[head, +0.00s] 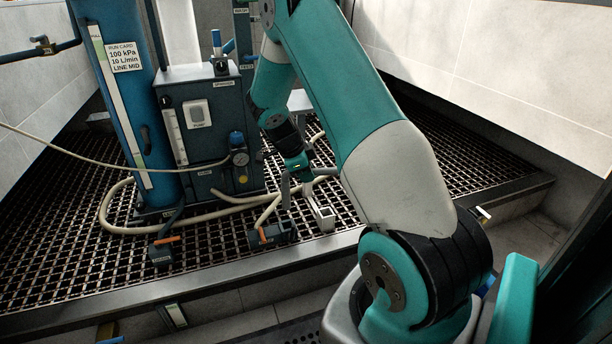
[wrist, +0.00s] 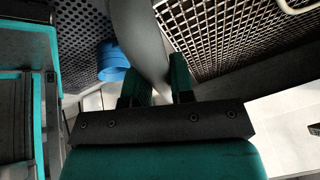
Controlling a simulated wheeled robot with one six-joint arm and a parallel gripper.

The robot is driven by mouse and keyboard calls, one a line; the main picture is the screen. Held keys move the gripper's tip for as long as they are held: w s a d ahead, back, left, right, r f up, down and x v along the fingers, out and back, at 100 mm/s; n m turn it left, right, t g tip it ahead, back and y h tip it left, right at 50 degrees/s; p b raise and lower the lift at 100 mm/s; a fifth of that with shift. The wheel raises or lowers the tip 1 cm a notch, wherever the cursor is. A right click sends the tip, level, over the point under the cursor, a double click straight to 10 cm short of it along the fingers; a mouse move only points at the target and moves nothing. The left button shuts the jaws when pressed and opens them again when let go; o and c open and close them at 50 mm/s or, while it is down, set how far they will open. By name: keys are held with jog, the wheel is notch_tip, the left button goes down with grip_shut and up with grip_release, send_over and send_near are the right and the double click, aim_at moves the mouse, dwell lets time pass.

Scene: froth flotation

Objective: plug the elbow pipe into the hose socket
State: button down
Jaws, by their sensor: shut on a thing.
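My gripper (wrist: 160,84) is shut on a smooth dark grey curved pipe, the elbow pipe (wrist: 142,40). Its two teal fingers are on either side of the pipe, which bends up out of the top of the wrist view. In the head view my gripper (head: 297,168) hangs low over the grating, small and partly dark, behind my own arm. I cannot make out the pipe's end or its opening. A blue cylinder (wrist: 116,62) stands left of the pipe in the wrist view; I cannot tell whether it is the hose socket. No socket is clearly identifiable.
A black grating deck (head: 90,240) carries a tall blue column (head: 125,90) and a blue cabinet (head: 205,115). A cream hose (head: 108,205) loops across the deck. Valve blocks with orange handles (head: 270,235) sit near its front edge. A pale bracket (head: 323,218) stands beside them.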

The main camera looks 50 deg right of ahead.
jog(key=shift+r, duration=0.1)
notch_tip(320, 180, down, 6)
jog(key=b, duration=0.3)
dwell(0.5)
jog(key=shift+f+b, duration=1.3)
jog(key=shift+f, duration=1.15)
dwell(1.6)
jog(key=c, duration=0.9)
grip_release()
jog(key=shift+r, duration=0.1)
jog(key=p+v, duration=0.8)
jog(key=v, duration=0.9)
jog(key=shift+a+r, duration=0.2)
jog(key=shift+a, duration=0.05)
